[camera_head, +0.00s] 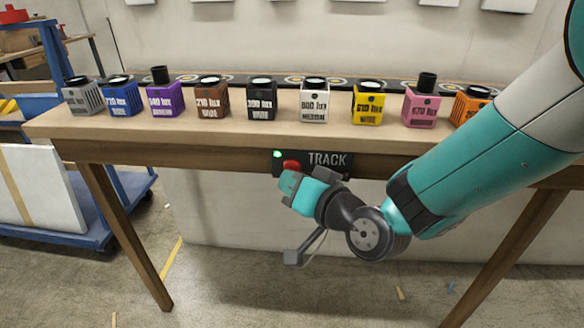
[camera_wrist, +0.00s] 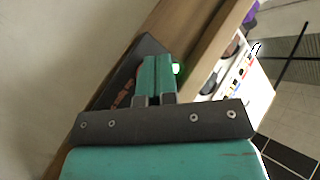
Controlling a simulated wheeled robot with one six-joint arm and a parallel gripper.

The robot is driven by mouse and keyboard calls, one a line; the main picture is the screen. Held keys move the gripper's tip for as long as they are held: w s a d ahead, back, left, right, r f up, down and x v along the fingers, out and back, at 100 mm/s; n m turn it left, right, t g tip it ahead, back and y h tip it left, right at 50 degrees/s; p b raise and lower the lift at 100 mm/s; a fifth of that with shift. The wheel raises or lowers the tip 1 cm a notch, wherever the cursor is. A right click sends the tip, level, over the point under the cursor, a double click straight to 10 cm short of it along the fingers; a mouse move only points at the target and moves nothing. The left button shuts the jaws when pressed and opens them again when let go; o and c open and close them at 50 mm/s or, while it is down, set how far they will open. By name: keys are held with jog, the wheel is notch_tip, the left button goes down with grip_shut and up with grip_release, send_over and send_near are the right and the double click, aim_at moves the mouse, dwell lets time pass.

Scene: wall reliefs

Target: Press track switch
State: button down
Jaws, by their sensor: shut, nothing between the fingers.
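The track switch is a dark panel marked TRACK (camera_head: 328,160) on the front edge of the wooden table. It carries a lit green lamp (camera_head: 277,154) and a red button (camera_head: 291,165). My gripper (camera_head: 291,178) is just below and in front of the red button, partly overlapping it; I cannot tell whether they touch. In the wrist view my gripper (camera_wrist: 157,60) has its two teal fingers shut together with nothing between them. The dark panel (camera_wrist: 122,72) lies behind the fingertips, and the green lamp (camera_wrist: 177,68) glows beside them. The button is hidden there.
The wooden table (camera_head: 230,127) holds a row of coloured lamp boxes, including a purple one (camera_head: 166,101), a yellow one (camera_head: 368,106) and a pink one (camera_head: 421,109). A dark strip with rings runs behind them. A blue cart (camera_head: 90,215) stands at the left. The floor under the table is mostly clear.

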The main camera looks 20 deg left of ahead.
jog(key=shift+w, duration=0.1)
dwell(0.5)
jog(key=shift+w+a, duration=0.1)
jog(key=shift+w, duration=0.2)
jog(key=shift+s, duration=0.4)
jog(key=shift+s, duration=0.1)
jog(key=shift+s+d, duration=0.3)
jog(key=shift+s, duration=0.65)
jog(key=shift+s+d, duration=0.25)
jog(key=shift+s, duration=0.7)
jog(key=shift+s+d, duration=0.3)
jog(key=shift+s, duration=0.65)
